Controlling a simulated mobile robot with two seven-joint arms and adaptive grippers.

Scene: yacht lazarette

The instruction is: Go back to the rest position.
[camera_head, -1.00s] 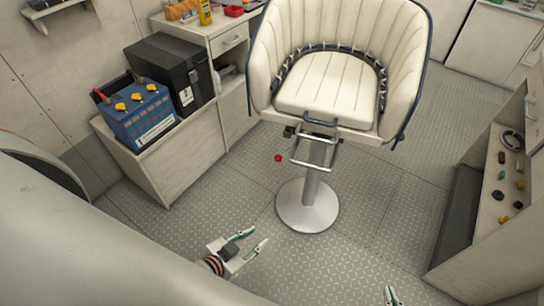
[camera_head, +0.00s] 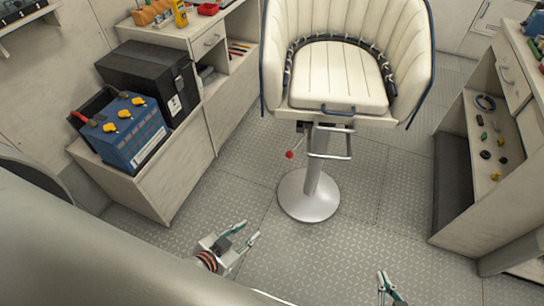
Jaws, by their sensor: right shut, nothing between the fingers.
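My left gripper (camera_head: 247,231) is low in the head view, left of the chair base and over the bare floor. Its two fingers are spread apart, with nothing visible between them. My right gripper (camera_head: 383,283) is at the bottom edge, right of centre, also over the floor. Its fingers are together and empty, and most of it is cut off by the frame edge. Neither gripper touches anything.
A cream helm chair (camera_head: 338,75) stands ahead on a round metal base (camera_head: 309,197). A blue battery (camera_head: 126,135) and a black case (camera_head: 150,80) sit on a low cabinet at left. An open shelf unit (camera_head: 465,210) stands at right. The patterned floor between is clear.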

